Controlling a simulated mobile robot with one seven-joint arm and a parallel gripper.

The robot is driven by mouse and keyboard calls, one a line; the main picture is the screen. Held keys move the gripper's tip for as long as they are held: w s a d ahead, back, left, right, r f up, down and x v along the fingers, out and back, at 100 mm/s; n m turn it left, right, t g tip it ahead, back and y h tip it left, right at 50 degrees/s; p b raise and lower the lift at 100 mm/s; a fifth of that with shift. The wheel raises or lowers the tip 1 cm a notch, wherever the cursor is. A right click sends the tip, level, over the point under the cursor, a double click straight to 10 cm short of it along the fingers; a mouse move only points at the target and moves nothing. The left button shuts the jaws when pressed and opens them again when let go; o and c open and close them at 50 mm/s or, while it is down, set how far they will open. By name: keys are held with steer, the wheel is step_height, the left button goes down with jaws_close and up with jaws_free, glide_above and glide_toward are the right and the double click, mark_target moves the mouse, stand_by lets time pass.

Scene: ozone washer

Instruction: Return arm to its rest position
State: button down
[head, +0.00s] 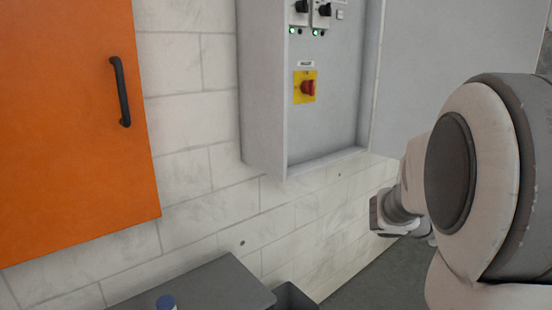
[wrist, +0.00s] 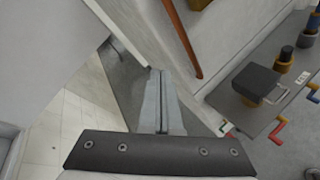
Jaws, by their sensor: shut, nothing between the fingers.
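My gripper (wrist: 157,74) points away from the wrist camera, its two pale fingers together with nothing between them. In the head view my arm fills the right side, bent in front of the wall; the fingers cannot be made out there. My fingers appear clear of the surfaces around them, though the exact distance is hard to tell.
In the head view, a grey control box (head: 334,125) with a red-and-yellow switch (head: 306,87) hangs left of my arm. An orange cabinet (head: 70,120) is at left, a grey surface (head: 205,288) below. Coloured handles (wrist: 278,128) show right in the wrist view.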

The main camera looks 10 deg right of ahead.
steer(key=s+a+r+m+t+y+p, duration=0.1)
steer(key=s+a+m+y, duration=0.2)
steer(key=a, duration=0.8)
steer(key=s+a+m+t+y+p, duration=0.2)
steer(key=s+a+m+y, duration=0.2)
steer(key=a, duration=0.8)
steer(key=s+a+r+m+t+y+p, duration=0.1)
steer(key=s+a+m+y+p, duration=0.1)
steer(key=s+a+m+y, duration=0.2)
steer(key=a+y, duration=0.3)
steer(key=a, duration=0.5)
steer(key=shift+r+m, duration=0.35)
steer(key=shift+m, duration=0.05)
